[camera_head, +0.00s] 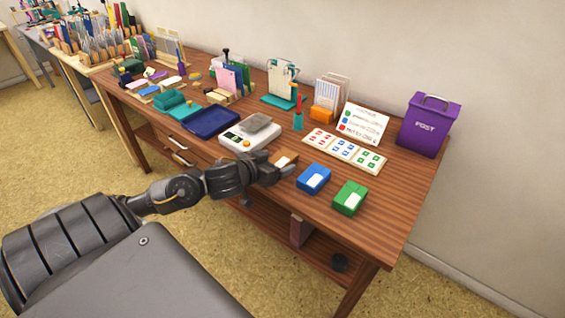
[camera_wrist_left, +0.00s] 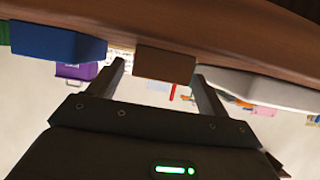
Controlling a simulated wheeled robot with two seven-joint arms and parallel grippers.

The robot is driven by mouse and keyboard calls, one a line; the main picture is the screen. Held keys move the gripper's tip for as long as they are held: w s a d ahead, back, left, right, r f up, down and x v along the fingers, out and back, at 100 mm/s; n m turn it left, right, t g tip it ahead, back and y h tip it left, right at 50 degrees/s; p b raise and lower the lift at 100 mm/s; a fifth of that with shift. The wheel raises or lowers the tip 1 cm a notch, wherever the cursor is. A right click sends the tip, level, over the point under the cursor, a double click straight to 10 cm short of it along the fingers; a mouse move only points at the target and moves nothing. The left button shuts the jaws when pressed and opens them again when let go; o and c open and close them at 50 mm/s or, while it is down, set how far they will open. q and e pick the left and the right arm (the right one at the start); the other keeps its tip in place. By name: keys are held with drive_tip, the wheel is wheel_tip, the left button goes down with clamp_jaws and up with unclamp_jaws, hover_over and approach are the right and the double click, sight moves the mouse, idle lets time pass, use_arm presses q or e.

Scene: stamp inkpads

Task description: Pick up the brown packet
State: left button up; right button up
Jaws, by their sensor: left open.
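The brown packet (camera_head: 285,158) lies on the wooden table near its front edge, between the white scale and the blue box. My left gripper (camera_head: 287,171) is at the table's front edge, right at the packet and partly covering it in the head view. The left wrist view is upside down, with the tabletop along the top. There the packet (camera_wrist_left: 165,63) appears between the two spread fingers of my left gripper (camera_wrist_left: 158,72), with small gaps at its sides. I cannot tell how far the fingertips reach along it. My right gripper is in neither view.
The white scale (camera_head: 238,139) with a grey block stands to the left of the packet. A blue box (camera_head: 311,180) and a green box (camera_head: 348,200) are to the right. A stamp card sheet (camera_head: 343,151) lies behind. The table's front right corner is clear.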

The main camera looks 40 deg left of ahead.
sight(279, 160)
use_arm(q)
drive_tip(key=x, duration=0.2)
drive_tip(key=shift+w+f, duration=0.1)
drive_tip(key=shift+w, duration=0.15)
drive_tip(key=shift+w+f, duration=0.15)
drive_tip(key=shift+w, duration=0.2)
drive_tip(key=shift+c, duration=1.1)
drive_tip(key=c, duration=0.9)
drive_tip(key=shift+c, duration=0.2)
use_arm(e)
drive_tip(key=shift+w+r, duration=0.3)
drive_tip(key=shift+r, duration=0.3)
